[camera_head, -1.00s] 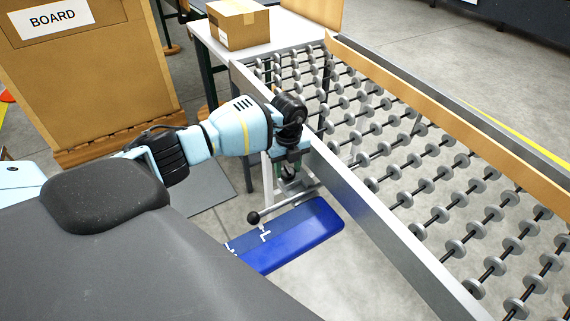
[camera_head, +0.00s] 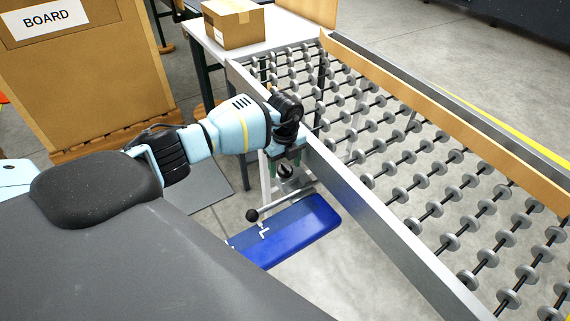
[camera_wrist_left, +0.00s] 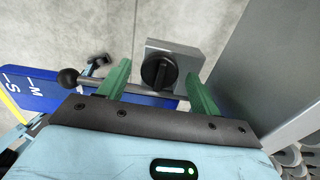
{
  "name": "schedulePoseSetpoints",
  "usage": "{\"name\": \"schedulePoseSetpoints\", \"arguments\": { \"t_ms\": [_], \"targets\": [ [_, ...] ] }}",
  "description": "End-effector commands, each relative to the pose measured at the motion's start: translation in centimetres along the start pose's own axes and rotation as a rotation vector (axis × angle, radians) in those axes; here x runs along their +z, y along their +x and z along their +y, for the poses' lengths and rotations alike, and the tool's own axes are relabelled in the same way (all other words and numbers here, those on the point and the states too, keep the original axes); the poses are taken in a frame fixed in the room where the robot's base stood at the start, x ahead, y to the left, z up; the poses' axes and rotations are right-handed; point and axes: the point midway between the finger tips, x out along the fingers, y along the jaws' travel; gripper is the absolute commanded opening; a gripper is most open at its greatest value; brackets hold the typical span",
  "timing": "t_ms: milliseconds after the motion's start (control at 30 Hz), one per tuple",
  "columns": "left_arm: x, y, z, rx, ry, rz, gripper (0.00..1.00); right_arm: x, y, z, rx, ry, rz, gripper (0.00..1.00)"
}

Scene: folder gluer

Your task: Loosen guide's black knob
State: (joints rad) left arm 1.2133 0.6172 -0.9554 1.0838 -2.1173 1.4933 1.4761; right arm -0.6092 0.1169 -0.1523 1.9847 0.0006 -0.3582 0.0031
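The black knob (camera_wrist_left: 158,72) is a round dial with a raised grip bar on a grey block (camera_wrist_left: 185,53), the guide, in the left wrist view. A metal rod runs from the block to a black ball end (camera_wrist_left: 68,78), which also shows in the head view (camera_head: 252,215). My left gripper (camera_wrist_left: 158,80) is open, its green fingers on either side of the knob with a gap to each. Whether the fingertips reach down to the knob's height I cannot tell. In the head view my left gripper (camera_head: 287,166) hangs beside the conveyor rail and partly hides the guide. My right gripper is out of view.
A blue panel with white marks (camera_head: 300,228) lies under the rod. The conveyor's grey side rail (camera_head: 370,205) runs close on the right, with rows of rollers beyond. A cardboard box (camera_head: 235,24) sits on a table at the back. A BOARD pallet stack (camera_head: 75,75) stands at left.

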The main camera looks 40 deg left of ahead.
Motion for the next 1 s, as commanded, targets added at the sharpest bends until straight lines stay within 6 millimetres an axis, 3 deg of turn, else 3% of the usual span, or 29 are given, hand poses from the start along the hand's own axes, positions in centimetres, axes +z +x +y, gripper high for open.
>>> {"name": "schedulePoseSetpoints", "arguments": {
  "t_ms": [333, 733, 1000],
  "targets": [
    [0.0, -0.4, 0.0, 0.0, 0.001, 0.001, 0.64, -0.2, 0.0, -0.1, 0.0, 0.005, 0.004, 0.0],
    [0.1, -6.3, -0.1, -0.003, 0.0, -0.001, 0.64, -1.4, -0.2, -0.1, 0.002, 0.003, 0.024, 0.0],
    [0.0, -7.8, 0.0, 0.0, 0.0, 0.001, 0.64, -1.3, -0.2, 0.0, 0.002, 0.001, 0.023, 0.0]
  ]
}}
